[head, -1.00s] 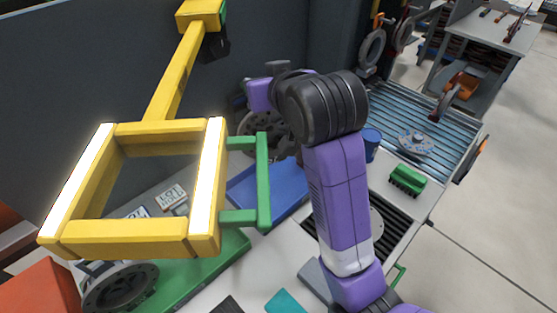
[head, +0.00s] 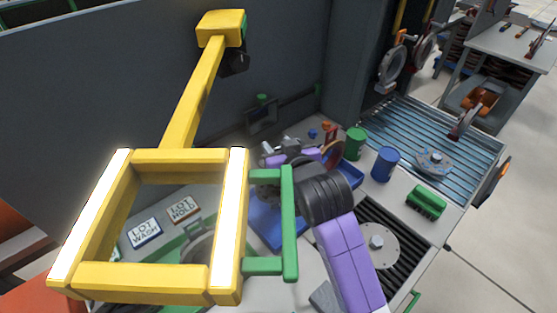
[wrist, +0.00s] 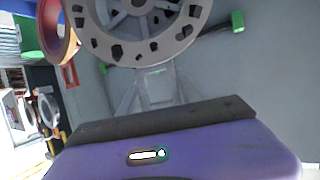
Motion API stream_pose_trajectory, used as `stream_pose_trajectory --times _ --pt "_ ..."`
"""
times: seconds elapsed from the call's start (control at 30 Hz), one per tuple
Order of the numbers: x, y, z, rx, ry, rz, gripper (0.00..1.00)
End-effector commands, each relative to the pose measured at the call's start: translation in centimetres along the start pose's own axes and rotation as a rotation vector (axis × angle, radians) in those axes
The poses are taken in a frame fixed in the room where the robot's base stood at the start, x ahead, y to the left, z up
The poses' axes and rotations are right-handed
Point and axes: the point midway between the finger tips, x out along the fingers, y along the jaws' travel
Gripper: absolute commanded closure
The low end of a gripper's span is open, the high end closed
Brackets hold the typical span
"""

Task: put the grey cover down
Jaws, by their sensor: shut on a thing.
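The grey cover (wrist: 140,30) is a round plate with spokes and several holes around its rim, at the top of the wrist view. My gripper (wrist: 155,85) is shut on its near edge. The cover appears to be held up in front of the grey wall. In the head view, my purple gripper body (head: 300,158) is beyond the black wrist joint, above the bench near the back wall. I cannot clearly make out the held cover there. A copper-coloured ring (wrist: 58,32) shows beside the cover in the wrist view.
A yellow lamp frame (head: 145,280) with a green handle (head: 289,220) stands left of my arm. A blue tray (head: 265,222) lies below. Green (head: 356,140) and blue (head: 385,163) cylinders, a green brush-like block (head: 426,202) and a roller conveyor (head: 400,125) are at right.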

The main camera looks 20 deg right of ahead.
Motion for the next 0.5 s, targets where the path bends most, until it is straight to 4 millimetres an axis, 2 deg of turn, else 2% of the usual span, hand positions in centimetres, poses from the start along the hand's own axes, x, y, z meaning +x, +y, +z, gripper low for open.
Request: stream_pose_trajectory --times 0.17,0.37,0.5 --pt "0.5 0.0 1.0 0.000 0.003 0.000 1.00" --pt "1.5 0.0 3.6 0.001 -0.001 0.000 1.00" --pt "1.9 0.0 4.6 0.000 0.003 -0.001 1.00"
